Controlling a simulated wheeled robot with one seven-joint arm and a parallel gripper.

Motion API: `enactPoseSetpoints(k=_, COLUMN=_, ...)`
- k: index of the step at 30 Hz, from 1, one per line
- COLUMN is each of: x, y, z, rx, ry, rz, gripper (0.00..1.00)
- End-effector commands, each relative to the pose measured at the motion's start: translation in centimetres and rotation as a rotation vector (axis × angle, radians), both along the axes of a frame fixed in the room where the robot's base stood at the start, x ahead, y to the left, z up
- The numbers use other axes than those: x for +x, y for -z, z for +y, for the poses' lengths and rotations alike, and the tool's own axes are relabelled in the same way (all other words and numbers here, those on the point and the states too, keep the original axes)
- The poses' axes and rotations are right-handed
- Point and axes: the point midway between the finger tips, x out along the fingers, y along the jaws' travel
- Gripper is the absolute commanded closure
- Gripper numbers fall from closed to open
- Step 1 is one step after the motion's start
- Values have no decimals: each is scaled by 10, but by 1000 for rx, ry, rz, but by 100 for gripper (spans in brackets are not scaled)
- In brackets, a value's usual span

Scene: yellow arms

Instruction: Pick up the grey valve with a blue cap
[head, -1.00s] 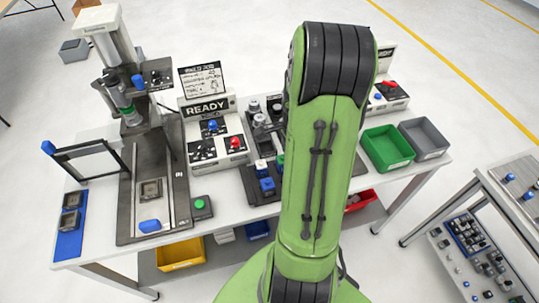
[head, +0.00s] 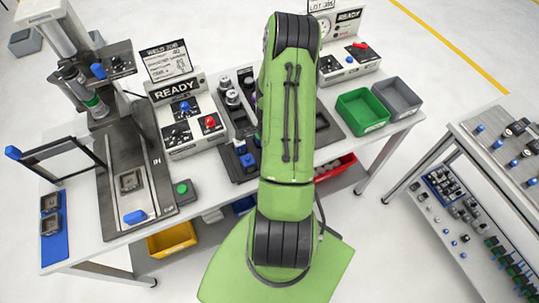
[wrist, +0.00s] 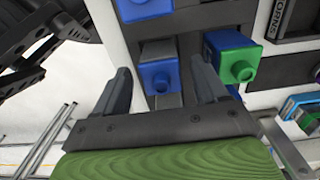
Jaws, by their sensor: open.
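A valve with a blue cap (wrist: 160,74) is in the middle of the wrist view, between and just beyond the fingers of my gripper (wrist: 159,68). My gripper is open, with one finger on each side; I cannot tell whether either touches the valve. A blue part with a green cap (wrist: 234,62) is right of the right finger. In the head view, blue-capped parts (head: 247,161) stand on the dark tray left of my arm, which hides my gripper.
A press (head: 90,85) stands on the table's left side. Green (head: 362,112) and grey (head: 398,96) bins are on the right. A shelf cart (head: 490,160) stands at far right. Floor shows between table and cart.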

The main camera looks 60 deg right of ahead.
Motion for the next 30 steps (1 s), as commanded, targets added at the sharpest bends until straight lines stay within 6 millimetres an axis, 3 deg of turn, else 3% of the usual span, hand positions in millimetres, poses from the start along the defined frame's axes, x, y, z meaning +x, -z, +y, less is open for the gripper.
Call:
enactPoseSetpoints(k=3, x=0, y=11, z=0, rx=1, ry=-1, rz=-1, gripper=28)
enactPoseSetpoints(k=8, x=1, y=11, z=0, rx=-1, ry=-1, rz=-2, gripper=28)
enactPoseSetpoints(k=20, x=1, y=11, z=0, rx=-1, ry=-1, rz=-2, gripper=85)
enactPoseSetpoints(k=26, x=1, y=10, z=0, rx=-1, ry=-1, rz=-2, gripper=85)
enactPoseSetpoints(k=30, x=1, y=0, z=-1, rx=-4, ry=-1, rz=-3, gripper=85)
